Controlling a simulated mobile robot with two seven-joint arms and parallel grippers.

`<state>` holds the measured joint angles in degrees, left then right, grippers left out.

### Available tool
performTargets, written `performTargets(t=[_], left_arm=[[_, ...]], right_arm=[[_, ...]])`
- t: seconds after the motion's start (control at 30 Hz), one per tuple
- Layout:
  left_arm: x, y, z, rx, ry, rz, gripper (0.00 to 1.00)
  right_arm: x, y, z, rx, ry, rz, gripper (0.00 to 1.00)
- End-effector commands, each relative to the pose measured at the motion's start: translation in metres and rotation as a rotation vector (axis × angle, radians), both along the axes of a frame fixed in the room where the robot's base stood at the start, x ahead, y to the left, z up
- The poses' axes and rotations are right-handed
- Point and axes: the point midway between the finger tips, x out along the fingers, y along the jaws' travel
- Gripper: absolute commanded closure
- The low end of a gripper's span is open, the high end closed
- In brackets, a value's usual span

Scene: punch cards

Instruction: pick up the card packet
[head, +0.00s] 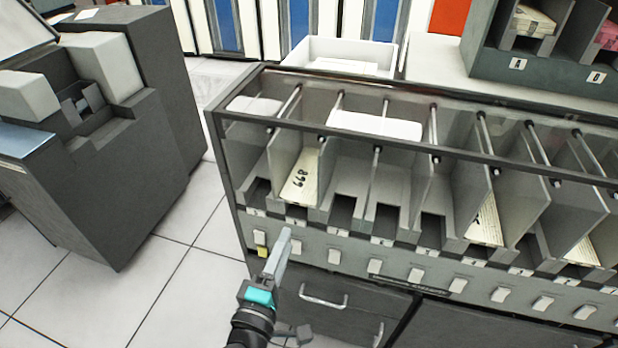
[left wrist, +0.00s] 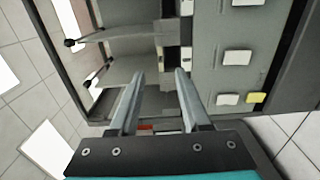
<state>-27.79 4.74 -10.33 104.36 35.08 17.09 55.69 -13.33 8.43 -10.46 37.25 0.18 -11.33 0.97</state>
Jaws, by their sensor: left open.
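A cream card packet (head: 299,178) marked with dark digits leans in a pocket near the left end of the grey sorter cabinet (head: 345,250). Other packets lie in pockets further right (head: 487,221) and (head: 582,249). My left gripper (head: 284,240) is in front of the cabinet's switch row, below and slightly left of the marked packet, apart from it. In the left wrist view its two fingers (left wrist: 156,78) are spread with nothing between them, facing the pocket fronts. I cannot make out the packet there. My right gripper is not in view.
Dividers and metal rods (head: 338,108) cross the pockets under a clear top. White stacks (head: 375,125) show near the top. A white tray (head: 338,56) stands behind. A dark machine (head: 120,140) is on the left, with open tiled floor (head: 175,262) between.

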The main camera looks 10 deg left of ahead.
Motion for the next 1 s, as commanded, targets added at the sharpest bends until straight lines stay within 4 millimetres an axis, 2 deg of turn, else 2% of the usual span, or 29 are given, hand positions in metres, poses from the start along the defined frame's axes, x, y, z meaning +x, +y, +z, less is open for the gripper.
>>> performTargets(t=[0.4,0.5,0.77,1.0], left_arm=[[0.073,-0.003,-0.001,0.003,0.0,-0.001,0.53],[0.084,-0.003,-0.001,0.003,0.001,-0.001,0.53],[0.096,-0.003,-0.001,0.004,0.002,-0.001,0.53],[0.122,-0.005,-0.001,0.004,0.002,-0.001,0.53]], right_arm=[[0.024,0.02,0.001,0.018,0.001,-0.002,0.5],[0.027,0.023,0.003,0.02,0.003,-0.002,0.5],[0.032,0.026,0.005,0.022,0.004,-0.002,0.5],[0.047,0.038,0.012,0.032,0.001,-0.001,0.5]])
